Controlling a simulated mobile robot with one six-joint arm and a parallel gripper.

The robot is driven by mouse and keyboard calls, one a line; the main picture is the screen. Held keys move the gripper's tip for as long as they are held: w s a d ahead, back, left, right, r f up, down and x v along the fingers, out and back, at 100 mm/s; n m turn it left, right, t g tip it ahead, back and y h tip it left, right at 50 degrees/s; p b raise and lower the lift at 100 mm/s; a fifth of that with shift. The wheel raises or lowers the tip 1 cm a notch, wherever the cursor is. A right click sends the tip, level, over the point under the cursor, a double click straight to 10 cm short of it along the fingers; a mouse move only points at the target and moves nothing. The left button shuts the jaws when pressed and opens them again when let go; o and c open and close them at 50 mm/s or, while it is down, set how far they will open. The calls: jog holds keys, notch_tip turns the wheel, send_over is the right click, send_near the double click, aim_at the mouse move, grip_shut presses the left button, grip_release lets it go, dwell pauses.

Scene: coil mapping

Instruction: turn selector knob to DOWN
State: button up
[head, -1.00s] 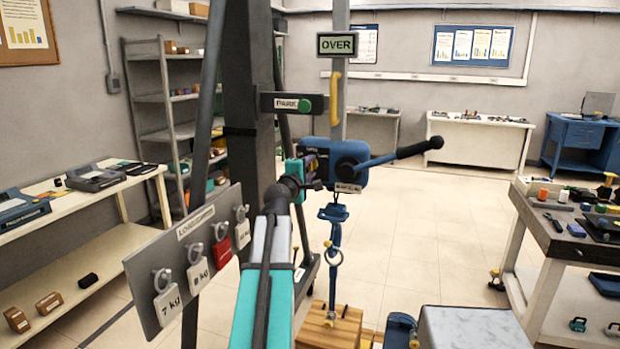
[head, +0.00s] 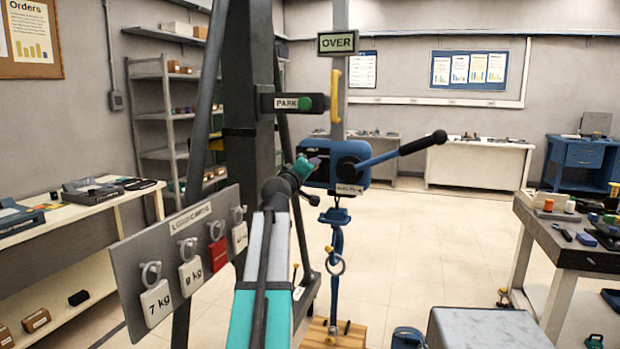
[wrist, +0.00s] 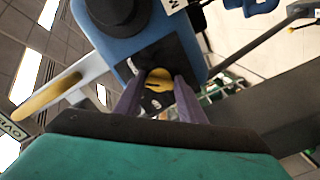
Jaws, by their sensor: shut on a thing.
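The yellow selector knob (wrist: 160,78) sits on a dark plate on the blue hoist body (wrist: 187,28) in the wrist view. My gripper (wrist: 159,88) has its two purple fingers on either side of the knob, shut on it. Markings on the plate are partly covered and too small to read. In the head view the blue hoist body (head: 325,148) hangs from the grey column, and my gripper (head: 316,163) meets its left side. The knob is hidden there.
A blue lever with a black grip (head: 423,143) sticks out right from the hoist. A yellow handle (head: 336,96) and a PARK sign (head: 287,103) are above. A hook (head: 336,265) hangs below. A board with weight cards (head: 172,258) stands at left.

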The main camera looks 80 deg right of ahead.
jog(key=shift+m+b, duration=0.35)
jog(key=shift+m, duration=0.15)
jog(key=o, duration=1)
jog(key=shift+o, duration=0.2)
jog(key=shift+a, duration=0.15)
jog(key=w+a, duration=0.2)
jog(key=a, duration=1.1)
jog(key=shift+w+b, duration=0.35)
jog(key=shift+s+a, duration=0.1)
